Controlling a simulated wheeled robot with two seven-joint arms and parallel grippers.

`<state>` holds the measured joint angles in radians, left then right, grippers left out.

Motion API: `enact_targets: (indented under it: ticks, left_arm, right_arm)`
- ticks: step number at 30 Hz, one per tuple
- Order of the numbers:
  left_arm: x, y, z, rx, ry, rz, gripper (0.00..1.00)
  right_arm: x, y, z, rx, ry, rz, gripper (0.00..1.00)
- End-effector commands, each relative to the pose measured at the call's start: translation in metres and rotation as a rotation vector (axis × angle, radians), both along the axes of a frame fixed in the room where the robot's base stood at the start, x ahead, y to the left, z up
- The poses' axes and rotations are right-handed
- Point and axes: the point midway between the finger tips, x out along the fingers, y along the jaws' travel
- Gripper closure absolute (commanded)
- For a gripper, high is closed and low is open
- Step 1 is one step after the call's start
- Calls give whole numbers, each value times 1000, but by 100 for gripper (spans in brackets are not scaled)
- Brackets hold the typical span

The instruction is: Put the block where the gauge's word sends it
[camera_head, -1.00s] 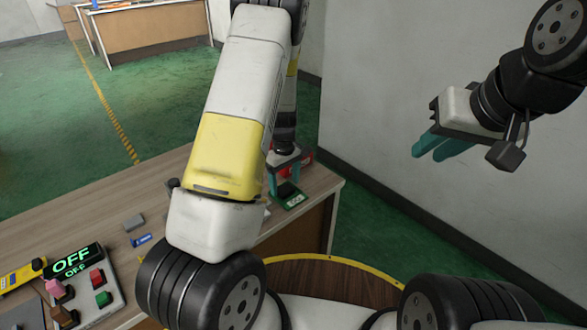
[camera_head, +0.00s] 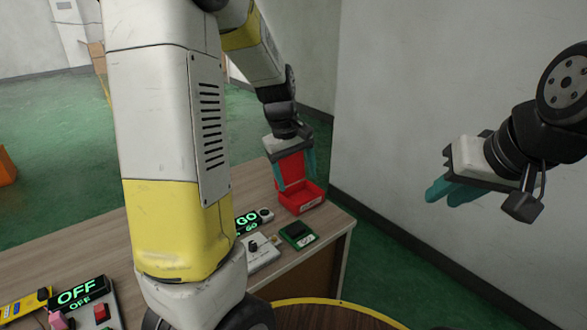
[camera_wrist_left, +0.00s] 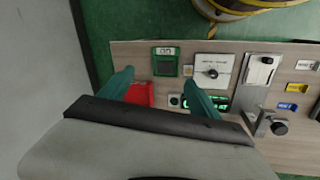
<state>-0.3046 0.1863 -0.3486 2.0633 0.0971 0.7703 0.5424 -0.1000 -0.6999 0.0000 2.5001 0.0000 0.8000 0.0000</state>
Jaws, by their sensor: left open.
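My left gripper (camera_head: 297,175) is open, its teal fingers above the red bin (camera_head: 303,199) at the table's far right. It also shows in the left wrist view (camera_wrist_left: 160,85), with the red bin (camera_wrist_left: 140,95) below and partly hidden by a finger. A lit gauge display (camera_head: 247,221) reads GO in green, partly behind my left arm. A green tray (camera_head: 300,240) with a dark inside sits nearer than the red bin; it shows in the wrist view too (camera_wrist_left: 165,52). I cannot make out a block for certain. My right gripper (camera_head: 447,192) hangs empty by the wall.
A white plate with a black knob (camera_head: 258,250) stands left of the green tray. A panel with an OFF display (camera_head: 80,292) and a red button (camera_head: 101,312) is at the lower left. Small yellow (camera_wrist_left: 297,87) and blue (camera_wrist_left: 287,106) labelled pieces lie on the table.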

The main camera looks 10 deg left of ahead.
Motion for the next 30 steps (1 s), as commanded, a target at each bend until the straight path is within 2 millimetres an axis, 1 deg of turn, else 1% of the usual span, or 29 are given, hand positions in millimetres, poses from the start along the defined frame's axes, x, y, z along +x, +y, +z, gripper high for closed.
enact_targets:
  ticks: [1,3,5,6,10,12,15,18,21,30]
  left_arm:
    - [-15,-1,22,-19,-49,-48,28]
    - [-37,-3,46,-29,-111,-129,28]
    - [-56,-5,65,-28,-167,-200,28]
    - [-70,-5,76,-22,-206,-247,28]
    - [-114,-7,104,23,-327,-393,28]
    - [-136,-8,114,61,-385,-463,28]
    - [-161,-8,122,116,-449,-544,28]
    - [-178,-8,124,163,-487,-598,28]
    - [-186,-8,125,188,-508,-627,28]
    - [-188,-8,125,196,-513,-637,28]
  right_arm:
    - [0,0,0,0,0,0,75]
    - [0,0,0,0,0,0,75]
    - [0,0,0,0,0,0,75]
    - [0,0,0,0,0,0,75]
    - [0,0,0,0,0,0,75]
    - [0,0,0,0,0,0,75]
    - [0,0,0,0,0,0,75]
    - [0,0,0,0,0,0,75]
    - [0,0,0,0,0,0,75]
    - [0,0,0,0,0,0,75]
